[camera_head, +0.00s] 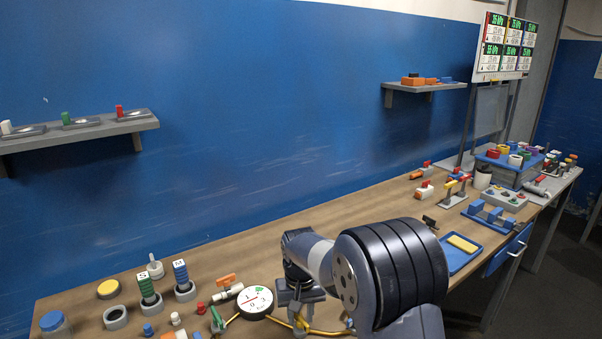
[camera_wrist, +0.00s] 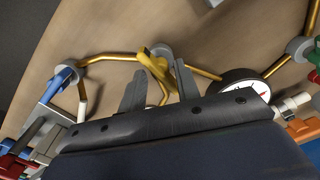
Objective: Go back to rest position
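My gripper (camera_wrist: 160,88) is open in the wrist view, its two grey fingers spread apart. A yellow valve handle (camera_wrist: 154,64) on brass-coloured piping shows between and just beyond the fingertips. I cannot tell how far it is from them, but the fingers are not closed on it. In the head view my arm reaches over the front of the wooden bench, and its large dark joint hides part of the bench.
A blue-handled valve (camera_wrist: 62,82) is at the wrist view's left. Bottles in grey rings (camera_head: 148,290) stand at the bench's left. A blue tray (camera_head: 462,260) with a yellow block lies right of the arm. Shelves (camera_head: 90,130) hang on the blue wall. The bench middle behind the arm is clear.

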